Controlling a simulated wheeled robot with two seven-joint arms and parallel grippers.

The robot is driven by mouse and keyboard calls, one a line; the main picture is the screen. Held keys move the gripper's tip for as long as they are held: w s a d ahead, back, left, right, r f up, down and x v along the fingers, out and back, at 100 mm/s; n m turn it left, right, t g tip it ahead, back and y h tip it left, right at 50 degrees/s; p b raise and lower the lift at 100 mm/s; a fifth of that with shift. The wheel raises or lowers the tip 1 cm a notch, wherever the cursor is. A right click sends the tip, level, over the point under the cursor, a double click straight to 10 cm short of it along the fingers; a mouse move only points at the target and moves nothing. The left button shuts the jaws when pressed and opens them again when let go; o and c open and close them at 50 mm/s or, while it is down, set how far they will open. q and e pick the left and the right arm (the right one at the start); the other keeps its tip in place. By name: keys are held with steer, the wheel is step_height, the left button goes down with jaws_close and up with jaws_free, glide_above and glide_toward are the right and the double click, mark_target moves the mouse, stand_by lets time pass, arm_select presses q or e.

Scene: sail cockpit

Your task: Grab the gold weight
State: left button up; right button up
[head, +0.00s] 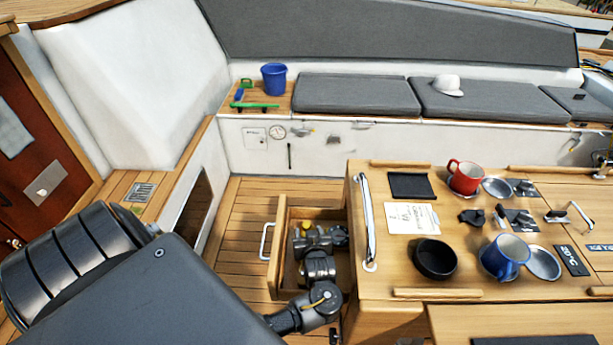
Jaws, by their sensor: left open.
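An open wooden drawer (283,222) stands out from the left end of the wooden table. My left arm reaches into it from below, and my left gripper (319,237) is inside the drawer, open. A small yellow-gold thing (306,225) shows at the gripper's far left side; it looks like the gold weight, mostly hidden behind the gripper. I cannot tell whether the fingers touch it. My right gripper is not in view.
The drawer's walls and metal handle (265,240) are close around my left gripper. The table (455,217) holds a red mug (465,176), a blue mug (506,257), a black bowl (435,258) and papers (411,218). The floor (235,265) left of the drawer is clear.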

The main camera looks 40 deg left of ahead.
mark_target(307, 225)
arm_select(q)
steer(key=x, duration=0.4)
steer(key=shift+w+a+p, duration=0.25)
steer(key=shift+a+p, duration=0.05)
steer(key=shift+a, duration=0.05)
jaws_close()
